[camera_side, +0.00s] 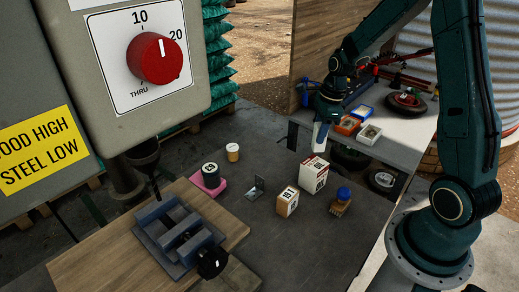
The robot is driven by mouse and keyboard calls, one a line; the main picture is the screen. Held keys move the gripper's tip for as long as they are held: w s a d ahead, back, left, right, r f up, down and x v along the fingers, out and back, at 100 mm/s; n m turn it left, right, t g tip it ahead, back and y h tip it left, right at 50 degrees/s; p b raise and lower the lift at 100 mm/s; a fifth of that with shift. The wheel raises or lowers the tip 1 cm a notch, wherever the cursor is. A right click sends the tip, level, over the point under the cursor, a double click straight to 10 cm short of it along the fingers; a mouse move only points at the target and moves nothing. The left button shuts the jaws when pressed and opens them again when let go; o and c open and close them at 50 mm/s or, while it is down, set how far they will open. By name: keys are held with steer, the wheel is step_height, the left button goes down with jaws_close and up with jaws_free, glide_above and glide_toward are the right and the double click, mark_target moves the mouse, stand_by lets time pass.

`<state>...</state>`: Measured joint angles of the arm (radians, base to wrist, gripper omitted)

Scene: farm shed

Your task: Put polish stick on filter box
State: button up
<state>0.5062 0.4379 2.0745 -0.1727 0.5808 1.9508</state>
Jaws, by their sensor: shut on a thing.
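My gripper (322,123) points down above the dark work surface, shut on a pale, whitish block that I take to be the polish stick (320,138). The fingertips are small and partly hard to make out at this size. A white and dark red box (314,174), which looks like the filter box, stands upright on the surface below the gripper. The stick is above the box in the picture, apart from it; the exact height gap cannot be told from this one view.
A small tan box (287,201) and a brush with a blue knob (342,203) stand close to the filter box. A metal angle bracket (256,188), a pink block with a dark round item, a small tan cup (233,152) and a vise (178,238) lie left. The front right surface is clear.

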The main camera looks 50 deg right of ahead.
mark_target(317, 145)
steer(key=shift+f, duration=0.5)
steer(key=shift+f, duration=2.1)
steer(key=shift+f, duration=0.15)
steer(key=o, duration=1)
steer(key=r, duration=0.4)
steer(key=s+d+r, duration=0.1)
steer(key=r, duration=0.7)
steer(key=shift+s+d+r, duration=0.1)
steer(key=shift+s+d, duration=0.05)
